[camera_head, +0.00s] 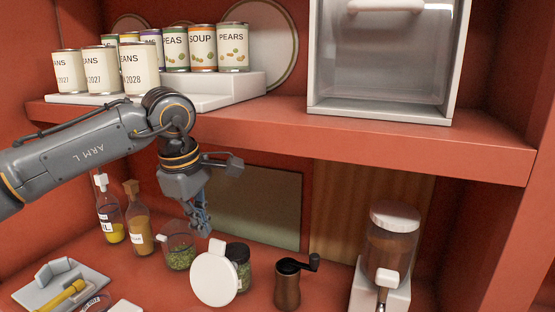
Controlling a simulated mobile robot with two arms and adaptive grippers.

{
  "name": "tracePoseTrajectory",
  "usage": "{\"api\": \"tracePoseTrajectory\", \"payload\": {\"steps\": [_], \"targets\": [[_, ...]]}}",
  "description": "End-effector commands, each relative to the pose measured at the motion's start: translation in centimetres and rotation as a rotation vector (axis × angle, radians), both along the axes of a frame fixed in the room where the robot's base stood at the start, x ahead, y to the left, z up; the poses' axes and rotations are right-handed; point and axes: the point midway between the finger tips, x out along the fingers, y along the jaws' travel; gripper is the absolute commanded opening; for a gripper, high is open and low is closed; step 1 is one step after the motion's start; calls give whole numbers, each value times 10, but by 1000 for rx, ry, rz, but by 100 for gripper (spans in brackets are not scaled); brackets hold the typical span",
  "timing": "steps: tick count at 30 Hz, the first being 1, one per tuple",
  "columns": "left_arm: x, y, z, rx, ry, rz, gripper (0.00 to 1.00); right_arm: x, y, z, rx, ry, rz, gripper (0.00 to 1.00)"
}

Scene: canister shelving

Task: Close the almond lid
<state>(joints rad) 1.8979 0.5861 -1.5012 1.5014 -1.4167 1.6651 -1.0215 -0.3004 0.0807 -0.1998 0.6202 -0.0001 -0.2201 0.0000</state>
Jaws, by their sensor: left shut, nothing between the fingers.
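No label reading almond is legible. A round white lid (214,280) stands tilted on the lower shelf, its flat face toward me. I cannot tell which container it belongs to. A glass jar with green contents (180,256) is to its left, and a dark-topped jar (240,262) is partly hidden behind its right side. My left gripper (203,226) points down, shut and empty, just above and behind the white lid, between the two jars in the picture. I cannot tell whether it touches anything. My right gripper is out of view.
Two bottles (138,228) stand at the left. A brown grinder (287,285) and a white-topped dispenser (393,238) with brown contents are at the right. The red upper shelf (290,115) with cans and a clear-fronted bin (385,70) overhangs. A green board (262,205) leans at the back.

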Motion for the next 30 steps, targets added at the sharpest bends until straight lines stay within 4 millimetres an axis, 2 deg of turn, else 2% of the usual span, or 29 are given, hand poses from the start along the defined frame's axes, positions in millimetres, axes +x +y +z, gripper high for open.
{"api": "tracePoseTrajectory", "payload": {"steps": [21,30], "targets": [[-18,7,8,0,0,1,0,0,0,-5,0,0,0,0],[-18,8,9,0,0,1,0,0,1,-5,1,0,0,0]]}}
